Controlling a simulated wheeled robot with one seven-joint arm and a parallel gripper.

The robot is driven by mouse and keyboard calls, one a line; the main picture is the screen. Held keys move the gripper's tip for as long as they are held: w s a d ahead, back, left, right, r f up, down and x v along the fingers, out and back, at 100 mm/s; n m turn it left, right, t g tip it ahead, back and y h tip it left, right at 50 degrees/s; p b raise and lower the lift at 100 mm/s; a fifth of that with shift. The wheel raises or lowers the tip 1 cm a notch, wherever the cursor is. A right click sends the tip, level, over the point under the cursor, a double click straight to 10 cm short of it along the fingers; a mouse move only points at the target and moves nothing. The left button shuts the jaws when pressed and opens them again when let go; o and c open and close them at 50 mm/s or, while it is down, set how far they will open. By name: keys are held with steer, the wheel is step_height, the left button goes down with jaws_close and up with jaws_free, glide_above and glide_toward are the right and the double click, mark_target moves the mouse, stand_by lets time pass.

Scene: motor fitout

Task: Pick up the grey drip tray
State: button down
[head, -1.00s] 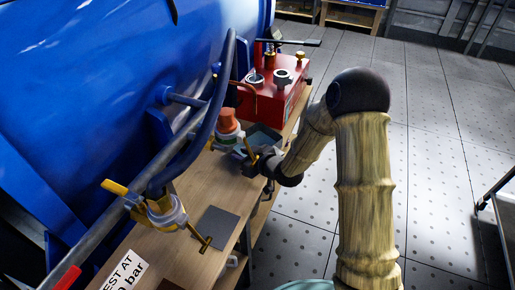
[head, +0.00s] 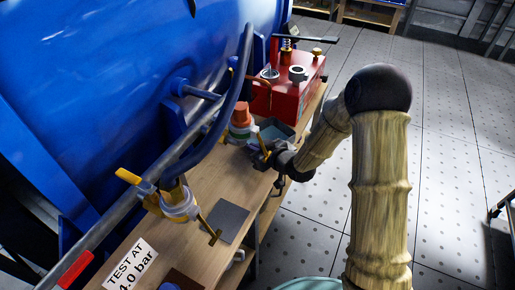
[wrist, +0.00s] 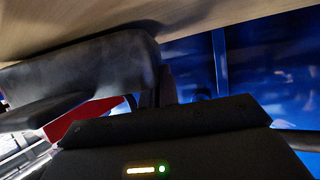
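The grey drip tray (head: 276,129) appears as an open, shallow, blue-grey tray on the wooden bench, in front of the red pump unit. My gripper (head: 266,158) is at the tray's near side, low over the bench edge. It partly covers the tray's near corner, and I cannot tell whether it touches the tray. The fingers are small and dark in the head view. In the wrist view, a dark finger-like shape (wrist: 85,70) and the gripper body fill much of the picture. I cannot make out the finger gap or the tray there.
A red pump unit (head: 292,92) stands behind the tray. An orange-capped fitting (head: 241,117) is just left of it. A flat grey plate (head: 228,222) and a yellow-handled valve (head: 178,203) are nearer. The blue tank (head: 110,90) walls the left; open floor (head: 450,150) lies right.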

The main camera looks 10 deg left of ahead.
step_height(320, 180, up, 3)
steer(key=shift+f+p, duration=0.1)
steer(key=shift+p, duration=0.2)
steer(key=s+d+p, duration=0.5)
steer(key=s+d, duration=0.5)
steer(key=d, duration=0.1)
steer(key=shift+d+r, duration=0.35)
steer(key=shift+s+d+f+p, duration=0.2)
steer(key=shift+s+d+p, duration=0.3)
steer(key=shift+p, duration=1.75)
steer(key=shift+s+d+f+p, duration=0.15)
steer(key=shift+s+d+p, duration=0.3)
steer(key=shift+p, duration=1.8)
steer(key=shift+s+a, duration=0.1)
steer(key=shift+a, duration=0.05)
